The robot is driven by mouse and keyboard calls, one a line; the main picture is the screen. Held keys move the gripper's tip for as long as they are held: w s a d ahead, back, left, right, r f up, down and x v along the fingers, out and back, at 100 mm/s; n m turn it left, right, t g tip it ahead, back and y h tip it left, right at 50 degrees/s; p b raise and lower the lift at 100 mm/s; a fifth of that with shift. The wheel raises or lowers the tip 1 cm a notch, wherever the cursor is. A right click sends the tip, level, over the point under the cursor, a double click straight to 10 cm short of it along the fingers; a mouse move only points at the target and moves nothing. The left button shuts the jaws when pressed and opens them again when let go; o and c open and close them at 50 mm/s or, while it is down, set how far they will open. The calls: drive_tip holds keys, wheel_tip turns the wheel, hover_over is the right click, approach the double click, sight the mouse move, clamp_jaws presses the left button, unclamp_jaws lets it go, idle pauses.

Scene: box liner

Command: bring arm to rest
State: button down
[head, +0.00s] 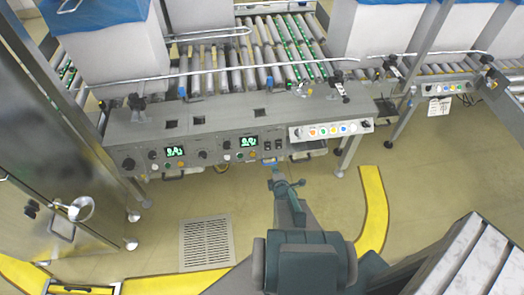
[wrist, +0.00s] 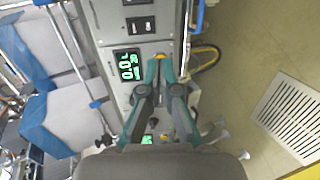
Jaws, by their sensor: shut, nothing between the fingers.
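My gripper (head: 274,170) is in front of the grey control console (head: 220,122), near its lower front edge, with my arm reaching up from the bottom of the head view. In the wrist view my gripper (wrist: 160,62) shows two green and dark grey fingers that come together at the tips. Nothing is between them. The console front, with a green-lit display (wrist: 129,66) and dark switches, lies beyond the fingers. I cannot tell from these views whether the fingertips touch the console.
Roller conveyors (head: 262,62) and boxes with blue liners (head: 110,45) stand behind the console. A steel cabinet (head: 50,170) is at left, a slatted grey surface (head: 470,265) at lower right. Open floor with a drain grate (head: 207,243) and yellow strip (head: 374,205) lies around my arm.

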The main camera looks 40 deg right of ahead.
drive_tip(key=s+a+f+m+g+y, duration=0.3)
drive_tip(key=s+a+f+m+g, duration=0.3)
drive_tip(key=s+f+m+g, duration=0.4)
drive_tip(key=s+a+r+m+g+y, duration=0.1)
drive_tip(key=s+a+g, duration=0.3)
drive_tip(key=a, duration=0.7)
drive_tip(key=s+a+m+g+y, duration=0.1)
drive_tip(key=s+a+g, duration=0.3)
drive_tip(key=s+a, duration=0.4)
drive_tip(key=shift+a+r+y, duration=0.35)
drive_tip(key=shift+a+y, duration=0.25)
drive_tip(key=shift+a, duration=1.15)
